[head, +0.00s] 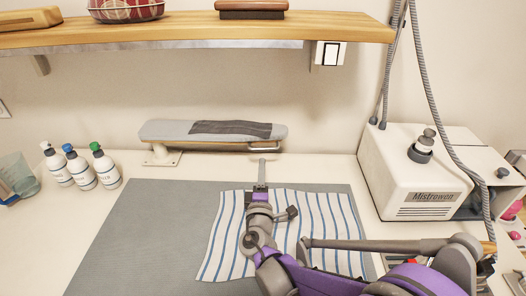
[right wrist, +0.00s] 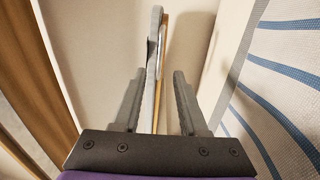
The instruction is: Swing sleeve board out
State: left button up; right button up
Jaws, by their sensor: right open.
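The sleeve board (head: 170,129), grey-topped with a dark folded cloth on it, extends along the back wall from a pale bracket (head: 161,155) under its left end. A metal handle (head: 265,149) hangs below its right end. My right gripper (head: 262,164) is open just in front of and below that end. In the right wrist view, the board's edge (right wrist: 166,58) and grey metal handle (right wrist: 154,50) line up with the gap between the fingers (right wrist: 158,74). Contact cannot be told. My left gripper is out of view.
A striped cloth (head: 335,220) lies on a grey mat (head: 130,225) under my right arm. Several bottles (head: 80,167) stand at left. A white steam machine (head: 407,171) with hoses stands at right. A wooden shelf (head: 200,31) overhangs the board.

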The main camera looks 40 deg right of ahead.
aim_at(263, 149)
jog(key=x, duration=0.9)
jog(key=shift+w+d, duration=0.15)
jog(key=shift+d, duration=0.05)
jog(key=shift+c, duration=0.2)
grip_shut()
jog(key=shift+r, duration=0.15)
dwell(0.7)
